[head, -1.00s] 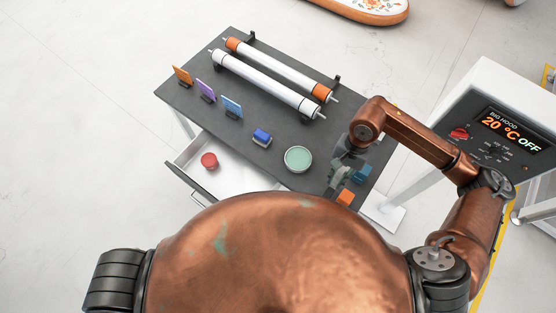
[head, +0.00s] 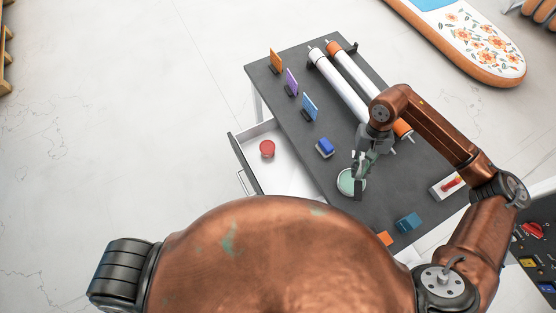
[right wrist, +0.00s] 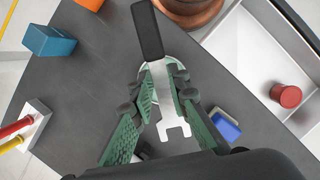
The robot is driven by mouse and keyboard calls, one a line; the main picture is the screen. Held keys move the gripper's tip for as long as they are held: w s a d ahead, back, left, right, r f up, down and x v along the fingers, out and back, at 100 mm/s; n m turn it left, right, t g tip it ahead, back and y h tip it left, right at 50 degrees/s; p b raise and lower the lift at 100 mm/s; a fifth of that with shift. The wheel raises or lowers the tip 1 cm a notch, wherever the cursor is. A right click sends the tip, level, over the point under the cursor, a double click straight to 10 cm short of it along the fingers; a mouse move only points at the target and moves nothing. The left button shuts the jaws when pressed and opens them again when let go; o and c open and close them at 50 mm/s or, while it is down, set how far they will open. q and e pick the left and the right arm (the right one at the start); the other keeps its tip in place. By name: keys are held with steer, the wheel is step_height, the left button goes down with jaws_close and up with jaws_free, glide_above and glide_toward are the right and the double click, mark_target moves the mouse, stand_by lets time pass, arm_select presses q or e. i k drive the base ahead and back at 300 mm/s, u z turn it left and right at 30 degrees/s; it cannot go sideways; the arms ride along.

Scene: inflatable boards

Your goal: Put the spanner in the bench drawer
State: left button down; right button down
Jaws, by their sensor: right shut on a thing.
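The spanner (right wrist: 162,86) has a black handle and a silver open-ended head. My right gripper (right wrist: 163,92) is shut on its metal part, and the handle points up in the right wrist view. In the head view my right gripper (head: 362,165) is over the green round dish (head: 346,183), with the spanner's dark handle (head: 358,191) below it. The bench drawer (head: 288,178) is pulled open at the bench's left side. It also shows in the right wrist view (right wrist: 243,50). My left gripper is out of view.
A red round item (head: 267,148) lies in the drawer. On the dark bench top (head: 300,80) are a blue item (head: 325,148), upright cards, two long rollers (head: 338,85), a teal block (head: 408,222) and an orange block (head: 385,238). Much of the drawer floor is clear.

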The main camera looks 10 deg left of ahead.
mark_target(290, 173)
steer(key=u, duration=1.85)
steer(key=i, duration=2.15)
steer(key=z, duration=3.2)
